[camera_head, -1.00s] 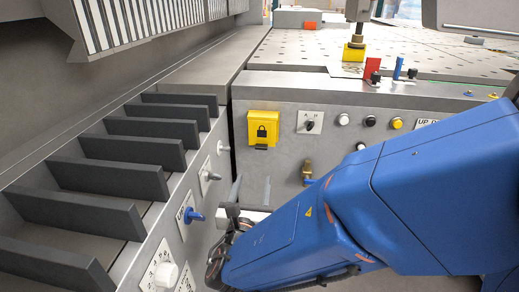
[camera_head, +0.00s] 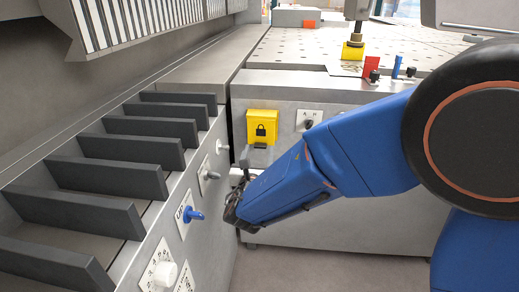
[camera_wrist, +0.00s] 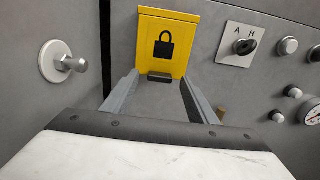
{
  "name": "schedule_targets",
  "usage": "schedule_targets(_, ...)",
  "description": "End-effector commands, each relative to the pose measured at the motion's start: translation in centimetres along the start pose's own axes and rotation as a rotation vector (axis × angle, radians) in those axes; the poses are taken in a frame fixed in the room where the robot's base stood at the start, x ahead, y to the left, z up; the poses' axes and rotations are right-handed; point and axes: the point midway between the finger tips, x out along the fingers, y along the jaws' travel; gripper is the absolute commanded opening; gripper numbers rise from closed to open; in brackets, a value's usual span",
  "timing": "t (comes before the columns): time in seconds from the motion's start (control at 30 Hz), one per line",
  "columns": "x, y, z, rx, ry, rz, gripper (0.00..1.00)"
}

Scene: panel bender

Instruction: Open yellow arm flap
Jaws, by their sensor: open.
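The yellow flap (camera_head: 262,126) with a black padlock symbol is on the grey front panel, and it hangs closed. It also shows in the wrist view (camera_wrist: 163,42), with a small dark lip (camera_wrist: 160,79) at its lower edge. My gripper (camera_head: 257,156) is just below the flap in the head view. In the wrist view, its two fingers (camera_wrist: 160,92) are open and empty, spread on either side of the flap's lower edge. I cannot tell whether they touch it.
A rotary switch marked A and H (camera_wrist: 240,45) is right of the flap, with round buttons (camera_wrist: 288,46) beyond. A metal knob (camera_wrist: 70,62) is on the left side panel. A blue lever (camera_head: 191,214) and black slats (camera_head: 140,152) are at left.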

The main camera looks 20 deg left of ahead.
Motion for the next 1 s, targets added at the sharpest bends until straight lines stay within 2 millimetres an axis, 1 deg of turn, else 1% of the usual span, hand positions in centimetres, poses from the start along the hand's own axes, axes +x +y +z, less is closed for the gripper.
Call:
schedule_targets(0.03, 0.7, -0.1, 0.0, 0.001, -0.001, -0.003, 0.53)
schedule_targets(0.1, 1.4, -0.1, 0.1, 0.001, 0.0, -0.002, 0.53)
schedule_targets(0.2, 2.0, 0.0, 0.0, 0.001, 0.0, -0.001, 0.53)
schedule_targets(0.33, 2.4, 0.0, 0.0, 0.0, 0.0, 0.0, 0.53)
schedule_targets(0.57, 2.4, 0.0, 0.0, 0.0, 0.0, 0.0, 0.53)
schedule_targets(0.67, 2.4, 0.0, 0.0, 0.0, 0.0, 0.0, 0.32)
schedule_targets(0.7, 2.4, 0.0, 0.0, 0.0, 0.0, 0.0, 0.22)
schedule_targets(0.8, 2.4, 0.0, 0.0, 0.001, 0.0, 0.0, 0.0)
schedule_targets(1.0, 2.3, 0.0, 0.1, 0.002, 0.009, -0.001, 0.0)
